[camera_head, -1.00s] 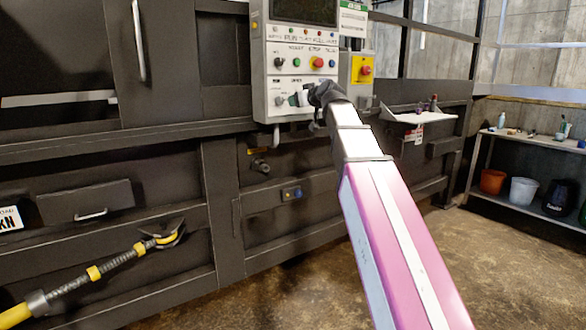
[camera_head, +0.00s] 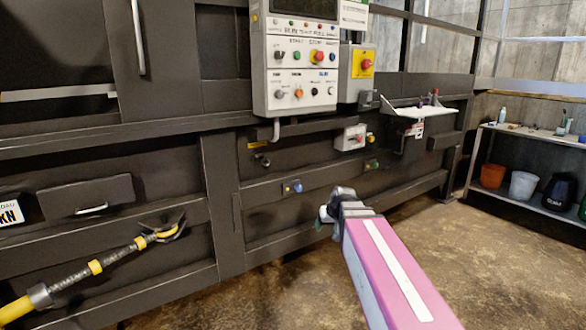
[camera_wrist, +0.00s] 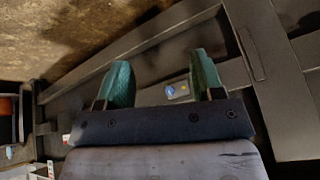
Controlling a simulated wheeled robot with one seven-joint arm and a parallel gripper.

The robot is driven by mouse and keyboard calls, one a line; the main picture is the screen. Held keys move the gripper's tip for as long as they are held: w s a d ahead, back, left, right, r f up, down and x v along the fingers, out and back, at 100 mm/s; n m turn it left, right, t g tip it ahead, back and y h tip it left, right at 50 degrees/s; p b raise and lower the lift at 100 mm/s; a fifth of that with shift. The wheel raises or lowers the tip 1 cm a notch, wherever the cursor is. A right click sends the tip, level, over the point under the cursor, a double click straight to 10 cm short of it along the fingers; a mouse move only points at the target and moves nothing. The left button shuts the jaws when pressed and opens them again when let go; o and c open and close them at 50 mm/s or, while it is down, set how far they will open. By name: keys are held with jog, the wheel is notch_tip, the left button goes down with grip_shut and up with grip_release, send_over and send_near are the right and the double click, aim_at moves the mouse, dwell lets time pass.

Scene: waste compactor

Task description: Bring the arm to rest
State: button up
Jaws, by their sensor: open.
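My arm, pink and white, reaches in from the lower right of the head view. My gripper (camera_head: 326,214) is at its far end, low in front of the compactor's dark lower panels (camera_head: 290,225) and well below the control panel. In the wrist view my gripper (camera_wrist: 165,85) shows two green fingers spread apart with nothing between them. A small box with a blue and a yellow button (camera_wrist: 178,90) shows beyond the gap, on the compactor. It also shows in the head view (camera_head: 291,187). The fingertips are hard to make out in the head view.
The grey control panel (camera_head: 300,65) with coloured buttons and the yellow emergency-stop box (camera_head: 362,64) are on the compactor above. A small white shelf (camera_head: 420,109) juts out at right. A rack (camera_head: 530,135) with buckets stands far right. The floor (camera_head: 470,250) between is clear.

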jog(key=s+d+f+m+g+h, duration=0.1)
jog(key=s+d+f+g, duration=0.1)
jog(key=s+f, duration=0.6)
jog(key=s+d+f+m+g+h, duration=0.1)
jog(key=s+d+f+g, duration=0.2)
jog(key=s+f, duration=0.4)
jog(key=shift+s+d+f+h, duration=0.3)
jog(key=shift+s+d+f, duration=0.05)
jog(key=shift+d+f, duration=0.2)
